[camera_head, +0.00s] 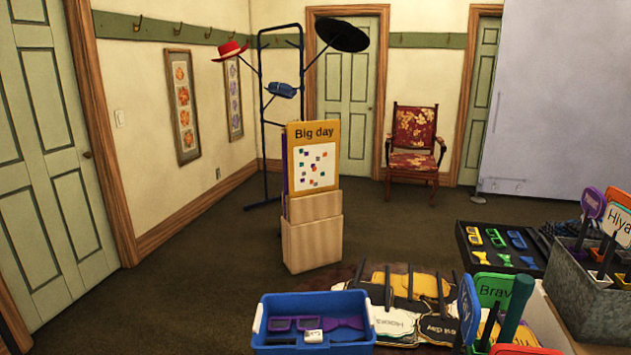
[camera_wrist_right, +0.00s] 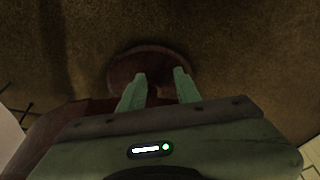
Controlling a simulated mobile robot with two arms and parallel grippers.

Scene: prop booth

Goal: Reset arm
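My right gripper (camera_wrist_right: 160,76) shows in the right wrist view. Its two green fingers are apart, with nothing held between them. Behind the fingertips is a dark reddish-brown, round-edged shape (camera_wrist_right: 150,58) above or on the brown floor; I cannot tell what it is or whether it is part of me. Neither of my grippers shows in the head view, and my left gripper is in no view.
A blue bin (camera_head: 270,340) with purple glasses stands at the bottom centre. Sign props lie beside it. A black tray (camera_head: 480,262) and grey crate (camera_head: 572,290) are at right. A "Big day" stand (camera_head: 314,235) is mid-room. Open floor (camera_head: 190,290) lies left.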

